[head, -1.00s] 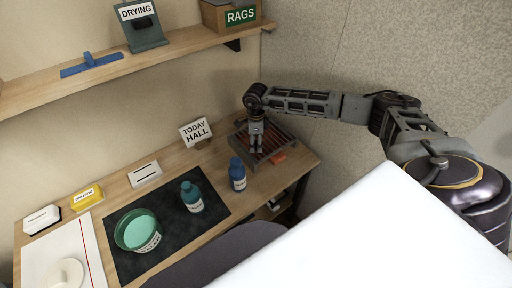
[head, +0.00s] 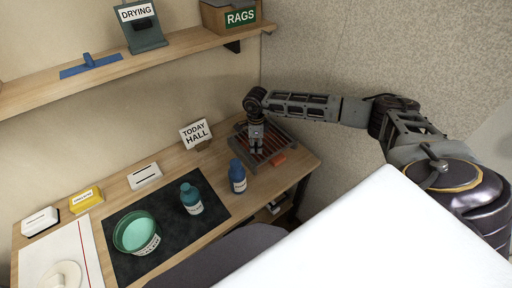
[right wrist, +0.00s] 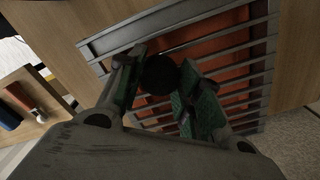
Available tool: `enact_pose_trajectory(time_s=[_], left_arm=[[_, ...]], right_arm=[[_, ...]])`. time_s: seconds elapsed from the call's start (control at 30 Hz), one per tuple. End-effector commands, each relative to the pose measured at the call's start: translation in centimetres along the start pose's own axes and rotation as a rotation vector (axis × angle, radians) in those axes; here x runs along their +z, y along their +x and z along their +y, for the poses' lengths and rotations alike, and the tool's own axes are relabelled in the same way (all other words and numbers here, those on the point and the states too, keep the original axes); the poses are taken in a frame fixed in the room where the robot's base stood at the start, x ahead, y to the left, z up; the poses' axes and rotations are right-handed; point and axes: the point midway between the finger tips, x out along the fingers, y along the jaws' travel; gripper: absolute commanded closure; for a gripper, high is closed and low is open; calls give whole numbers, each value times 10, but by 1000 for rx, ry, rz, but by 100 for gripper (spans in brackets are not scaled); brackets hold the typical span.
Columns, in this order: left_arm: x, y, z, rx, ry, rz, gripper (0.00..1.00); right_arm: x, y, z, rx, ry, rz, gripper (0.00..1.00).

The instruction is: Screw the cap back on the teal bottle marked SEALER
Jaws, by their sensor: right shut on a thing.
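The teal bottle (head: 191,199) stands upright on the dark mat, right of the bowl; its label is too small to read, and I cannot tell whether its neck is bare. A bluer bottle (head: 237,177) stands to its right, off the mat. My right gripper (head: 256,151) points down over the slatted rack at the desk's right end, apart from both bottles. In the right wrist view, its fingers (right wrist: 160,92) are closed about a dark round thing (right wrist: 160,73), which looks like a cap. My left gripper is not in view.
The slatted rack (head: 282,138) has a reddish inside. A green bowl (head: 136,233) stands on the mat (head: 112,259). A TODAY HALL sign (head: 196,134) stands behind the bottles. A shelf (head: 100,75) runs above. A large white surface (head: 375,240) fills the lower right.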

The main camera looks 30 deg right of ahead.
Motion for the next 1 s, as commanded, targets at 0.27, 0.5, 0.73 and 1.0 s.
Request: enact_pose_trajectory(time_s=[0.27,0.5,0.73,1.0], left_arm=[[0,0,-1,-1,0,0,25],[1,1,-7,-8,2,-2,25],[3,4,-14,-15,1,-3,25],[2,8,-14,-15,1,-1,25]], right_arm=[[0,0,0,0,0,0,74],[0,-7,-1,-1,0,-1,74],[0,-31,-1,-2,0,-2,74],[0,-72,0,-2,0,-1,74]])
